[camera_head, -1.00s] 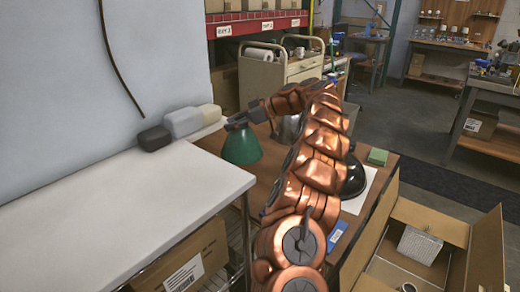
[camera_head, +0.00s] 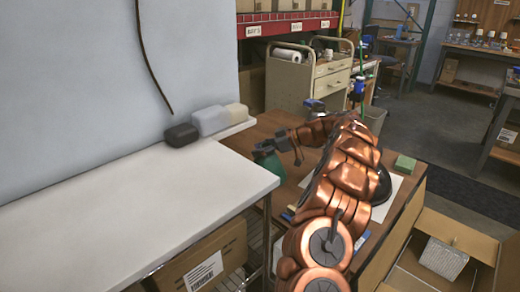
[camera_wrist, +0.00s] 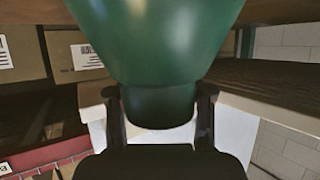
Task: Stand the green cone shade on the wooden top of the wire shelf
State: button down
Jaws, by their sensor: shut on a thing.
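The green cone shade (camera_head: 268,164) is held by my gripper (camera_head: 281,148) beyond the far right corner of the white top. It looks tilted and is partly hidden by the gripper. In the wrist view the shade (camera_wrist: 155,45) fills the upper middle, its narrow neck between the two fingers of my gripper (camera_wrist: 160,108). Wire shelving (camera_head: 252,250) shows in part below the white top (camera_head: 130,205). I cannot tell for sure which surface is the shelf's wooden top; a brown wooden surface (camera_head: 262,128) lies behind and beside the shade.
A black block (camera_head: 181,135), a grey one (camera_head: 209,120) and a cream one (camera_head: 237,112) stand along the wall. A black round object (camera_head: 382,187) and a green block (camera_head: 404,164) are right of my arm. An open carton (camera_head: 470,230) stands lower right. The white top is mostly clear.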

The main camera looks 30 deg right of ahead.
jog(key=shift+c, duration=2.3)
grip_release()
jog(key=shift+r, duration=0.1)
jog(key=v, duration=1.2)
jog(key=shift+b, duration=0.4)
